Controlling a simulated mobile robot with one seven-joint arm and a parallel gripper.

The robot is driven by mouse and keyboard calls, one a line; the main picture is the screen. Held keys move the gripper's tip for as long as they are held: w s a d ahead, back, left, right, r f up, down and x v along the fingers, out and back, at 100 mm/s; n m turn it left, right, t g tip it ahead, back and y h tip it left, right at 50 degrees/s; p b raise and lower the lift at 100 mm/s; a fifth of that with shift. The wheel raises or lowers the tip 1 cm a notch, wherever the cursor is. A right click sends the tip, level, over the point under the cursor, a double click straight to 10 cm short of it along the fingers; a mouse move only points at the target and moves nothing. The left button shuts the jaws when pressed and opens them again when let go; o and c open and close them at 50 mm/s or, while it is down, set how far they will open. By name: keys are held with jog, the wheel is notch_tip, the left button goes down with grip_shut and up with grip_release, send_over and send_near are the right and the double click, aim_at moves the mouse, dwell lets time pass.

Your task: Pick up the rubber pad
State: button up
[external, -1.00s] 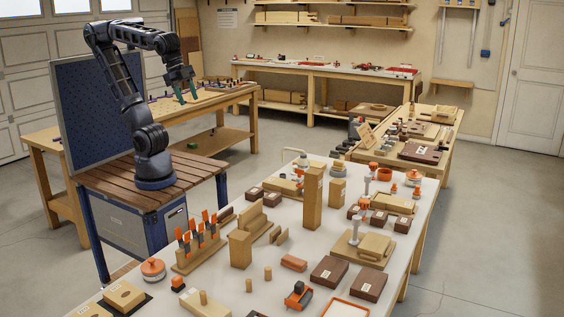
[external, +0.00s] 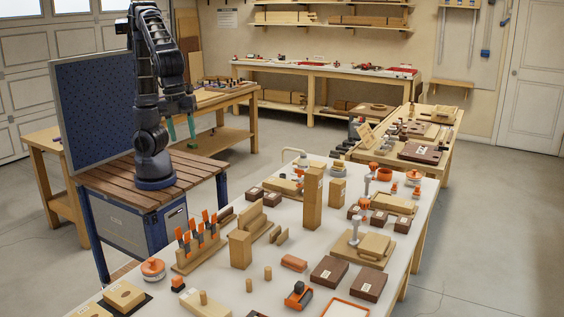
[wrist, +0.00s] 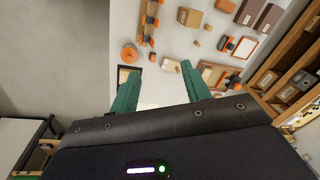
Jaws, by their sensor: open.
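I cannot tell for sure which thing is the rubber pad. A flat reddish-brown block (external: 294,263) lies on the white bench top, in front of the tall wooden block. A thin black sheet (external: 142,302) shows at the near left, partly under a light wooden block with holes. My gripper (external: 181,132) is high up, left of and beyond the bench, with its green fingers pointing down. In the wrist view my gripper (wrist: 161,71) is open, with nothing between its fingers, and the bench is seen some way off.
The white bench (external: 325,255) is crowded. A tall wooden block (external: 312,200) and a rack with orange-handled tools (external: 197,245) rise from it. Dark brown boxes (external: 329,270) and an orange-topped round container (external: 152,268) stand nearby. Grey floor is clear at right.

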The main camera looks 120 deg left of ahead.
jog(key=w+d+r+m+g+h, duration=0.1)
jog(key=w+d+m+h, duration=0.15)
jog(key=d, duration=0.25)
jog(key=w+d+m+h, duration=0.1)
jog(key=w+d+m, duration=0.15)
jog(key=d, duration=0.25)
send_over(178, 277)
jog(key=a, duration=0.4)
notch_tip(178, 277, down, 32)
jog(key=shift+g+h, duration=0.4)
jog(key=shift+h, duration=0.15)
jog(key=shift+x, duration=5.45)
jog(key=shift+a+f, duration=0.1)
jog(key=shift+a, duration=0.1)
grip_shut()
